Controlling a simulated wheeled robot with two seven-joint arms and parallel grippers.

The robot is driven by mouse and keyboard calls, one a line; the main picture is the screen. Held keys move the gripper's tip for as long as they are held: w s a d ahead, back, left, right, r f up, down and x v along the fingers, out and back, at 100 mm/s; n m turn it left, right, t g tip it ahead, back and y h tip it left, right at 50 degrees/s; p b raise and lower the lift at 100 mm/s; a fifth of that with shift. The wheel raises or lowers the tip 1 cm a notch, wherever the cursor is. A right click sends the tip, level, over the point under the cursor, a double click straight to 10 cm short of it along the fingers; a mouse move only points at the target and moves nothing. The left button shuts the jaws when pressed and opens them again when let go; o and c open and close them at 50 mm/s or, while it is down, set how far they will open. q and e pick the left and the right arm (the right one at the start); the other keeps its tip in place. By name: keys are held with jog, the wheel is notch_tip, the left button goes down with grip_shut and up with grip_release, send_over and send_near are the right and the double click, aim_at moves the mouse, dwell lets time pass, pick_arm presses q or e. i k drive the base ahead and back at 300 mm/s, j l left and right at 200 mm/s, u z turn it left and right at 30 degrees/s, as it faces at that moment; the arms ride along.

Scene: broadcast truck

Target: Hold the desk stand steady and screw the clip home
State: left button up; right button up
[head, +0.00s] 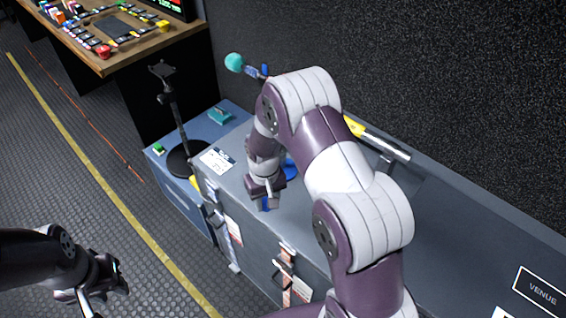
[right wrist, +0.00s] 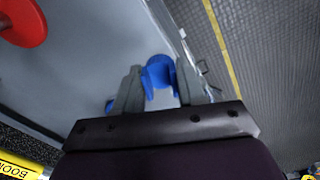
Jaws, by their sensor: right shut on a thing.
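A black stand with a round base (head: 185,160) and an upright pole, which looks like the desk stand, stands on the blue case at the left end of the worktop. My right gripper (head: 265,194) is over the grey case top, to the right of the stand and apart from it. It is shut on a small blue piece, likely the clip (right wrist: 158,73), which shows between the fingers in the right wrist view. My left gripper (head: 100,285) is low at the left, over the floor and away from the stand. Its finger gap is unclear.
A white label card (head: 217,161) lies near the stand. A teal-headed microphone (head: 235,62) is beyond my right arm. A blue item (head: 291,168) is partly hidden behind that arm. A red disc (right wrist: 22,20) shows in the right wrist view. A console desk (head: 110,60) stands at the back left.

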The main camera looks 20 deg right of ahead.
aim_at(288, 166)
jog(key=u, duration=1)
jog(key=i+j, duration=0.25)
jog(key=j, duration=0.15)
jog(key=i+j+z, duration=0.1)
jog(key=i+j, duration=0.15)
jog(key=j, duration=0.2)
jog(key=i+z, duration=0.2)
jog(key=z, duration=0.3)
jog(key=i+z, duration=0.25)
jog(key=z, duration=0.2)
jog(key=i+j+z, duration=0.1)
jog(key=z, duration=0.4)
jog(key=i+j+z, duration=0.2)
jog(key=z, duration=0.25)
jog(key=i+z, duration=0.2)
jog(key=z, duration=0.2)
jog(key=i+j+z, duration=0.1)
jog(key=i+z, duration=0.15)
jog(key=z, duration=0.15)
jog(key=i+j+z, duration=0.15)
jog(key=z, duration=0.25)
jog(key=i+j+z, duration=0.2)
jog(key=z, duration=0.25)
jog(key=k, duration=0.1)
jog(key=i, duration=0.1)
